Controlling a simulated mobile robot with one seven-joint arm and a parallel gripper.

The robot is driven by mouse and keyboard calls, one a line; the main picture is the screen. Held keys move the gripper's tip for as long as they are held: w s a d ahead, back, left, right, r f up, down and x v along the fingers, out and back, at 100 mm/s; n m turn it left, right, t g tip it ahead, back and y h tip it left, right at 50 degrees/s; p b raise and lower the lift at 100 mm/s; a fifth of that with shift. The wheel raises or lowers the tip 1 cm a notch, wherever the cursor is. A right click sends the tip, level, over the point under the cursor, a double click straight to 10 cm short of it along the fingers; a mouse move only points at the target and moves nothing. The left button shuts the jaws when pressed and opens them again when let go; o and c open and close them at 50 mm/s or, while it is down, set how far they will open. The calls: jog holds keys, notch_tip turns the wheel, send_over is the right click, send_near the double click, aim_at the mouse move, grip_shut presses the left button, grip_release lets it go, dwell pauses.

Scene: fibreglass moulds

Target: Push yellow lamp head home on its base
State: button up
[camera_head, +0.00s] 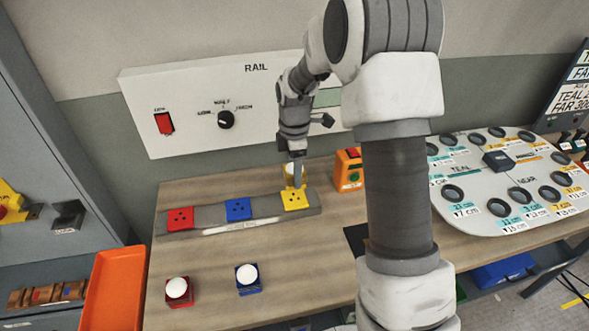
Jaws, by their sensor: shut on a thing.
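My gripper (295,172) reaches down over the right end of a grey base strip and is shut on the yellow lamp head (294,182). The lamp head is tilted or upright just at the yellow base (295,200); the fingers partly hide it, and I cannot tell whether the two touch. The grey strip (268,220) also carries a red base (180,219) and a blue base (238,210), both bare with dark holes. A red lamp head (179,290) and a blue lamp head (248,278), each with a white dome, stand on the table in front.
An orange box with a red top (348,170) stands close right of the yellow base. The RAIL panel (170,90) is on the wall behind. An orange tray (115,285) is at the left. A round grey board (480,170) lies right. My arm hides the table's middle right.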

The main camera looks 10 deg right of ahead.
jog(key=shift+f+b, duration=1.35)
jog(key=shift+f, duration=0.9)
jog(key=shift+f+b, duration=0.35)
jog(key=shift+f, duration=0.25)
dwell(0.4)
jog(key=o, duration=1.3)
jog(key=shift+o, duration=0.2)
jog(key=shift+r, duration=0.1)
notch_tip(320, 180, up, 17)
jog(key=shift+r+p, duration=0.15)
jog(key=shift+p, duration=0.15)
jog(key=s+r+m+t, duration=0.2)
jog(key=s+m, duration=0.7)
jog(key=s, duration=0.4)
jog(key=s+r+m+t, duration=0.3)
jog(key=s+m, duration=0.6)
jog(key=s, duration=0.5)
jog(key=shift+t, duration=0.3)
